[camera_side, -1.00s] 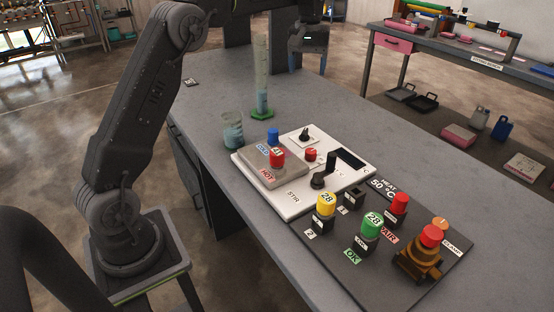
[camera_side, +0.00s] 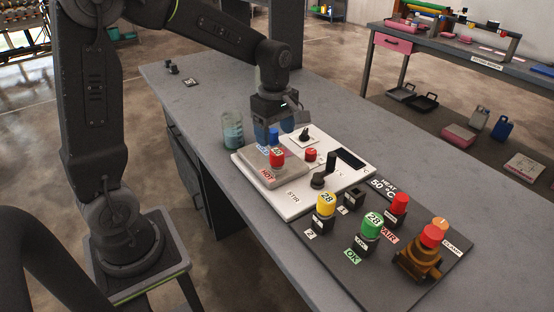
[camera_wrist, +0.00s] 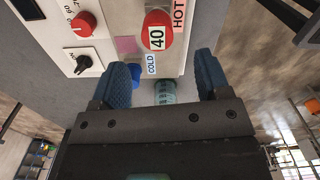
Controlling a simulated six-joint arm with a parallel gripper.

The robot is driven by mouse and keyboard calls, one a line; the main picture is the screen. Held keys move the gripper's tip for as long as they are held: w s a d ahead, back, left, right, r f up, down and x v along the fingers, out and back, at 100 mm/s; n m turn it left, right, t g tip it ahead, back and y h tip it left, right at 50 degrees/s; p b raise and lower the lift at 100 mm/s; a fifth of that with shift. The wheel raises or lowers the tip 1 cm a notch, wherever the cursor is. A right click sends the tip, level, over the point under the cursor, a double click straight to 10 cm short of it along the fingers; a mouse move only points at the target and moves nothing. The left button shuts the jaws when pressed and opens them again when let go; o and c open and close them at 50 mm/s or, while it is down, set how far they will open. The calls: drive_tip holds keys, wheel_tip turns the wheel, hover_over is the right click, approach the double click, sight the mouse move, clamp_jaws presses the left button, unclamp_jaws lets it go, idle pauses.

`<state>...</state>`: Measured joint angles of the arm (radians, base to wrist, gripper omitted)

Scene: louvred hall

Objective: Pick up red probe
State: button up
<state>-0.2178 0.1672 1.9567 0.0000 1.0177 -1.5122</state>
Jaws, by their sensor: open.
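The red probe (camera_side: 277,157) has a round red cap with a white number label and stands upright on the grey block by the word HOT. In the wrist view its cap (camera_wrist: 157,30) reads 40 and lies beyond my fingertips. My gripper (camera_side: 272,130) is open and points down over the back of the block, close to the blue probe (camera_side: 272,137), which it partly covers. In the wrist view my two blue finger pads (camera_wrist: 164,82) are spread apart with nothing gripped. The blue probe (camera_wrist: 135,72) shows beside the left pad.
A glass beaker (camera_side: 232,130) stands left of the block. The white stirrer panel (camera_side: 300,200) has knobs and a dark display. Yellow (camera_side: 326,204), green (camera_side: 371,226) and red (camera_side: 399,204) caps and a brass clamp fitting (camera_side: 420,255) stand to the front right.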

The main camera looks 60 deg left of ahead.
sight(272, 150)
wheel_tip(272, 150, down, 9)
drive_tip(key=shift+w+d+r, duration=0.1)
drive_tip(key=shift+w+r, duration=0.05)
idle(0.4)
drive_tip(key=shift+c, duration=0.2)
drive_tip(key=c, duration=1)
drive_tip(key=shift+r, duration=0.15)
drive_tip(key=shift+r, duration=0.55)
drive_tip(key=r, duration=0.2)
drive_tip(key=a+r, duration=0.1)
drive_tip(key=shift+s+r, duration=0.3)
drive_tip(key=shift+s, duration=0.05)
drive_tip(key=s+a+r, duration=0.6)
drive_tip(key=a, duration=0.2)
drive_tip(key=shift+a, duration=0.25)
